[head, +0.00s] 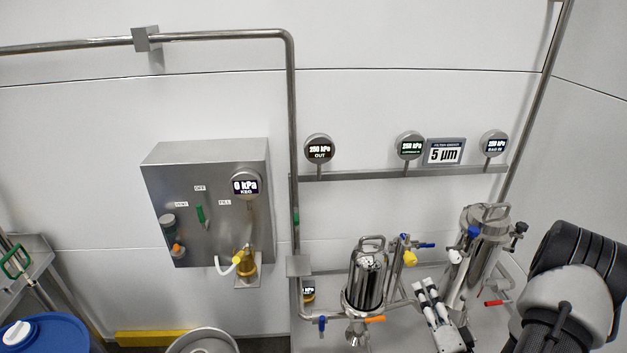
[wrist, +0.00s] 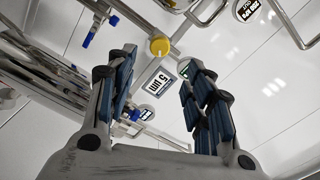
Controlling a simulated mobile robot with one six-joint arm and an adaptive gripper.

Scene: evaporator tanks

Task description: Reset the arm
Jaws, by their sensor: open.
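My gripper (head: 427,292) is in the lower right of the head view, in front of the pipework between two steel filter housings. In the wrist view my gripper (wrist: 157,66) has its two blue-padded fingers spread wide, with nothing between them. Past the fingertips are a yellow knob (wrist: 159,46) on a steel pipe and the 5 µm sign (wrist: 154,79) on the wall. The gripper appears apart from the pipes. Part of my dark arm fills the right edge of the head view.
Steel filter housings (head: 369,283) and (head: 483,245) stand close to my gripper, with blue, yellow, orange and red valve handles around them. A grey control box (head: 185,235) hangs on the wall at left. A blue drum (head: 60,335) stands lower left. The upper wall area is mostly clear.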

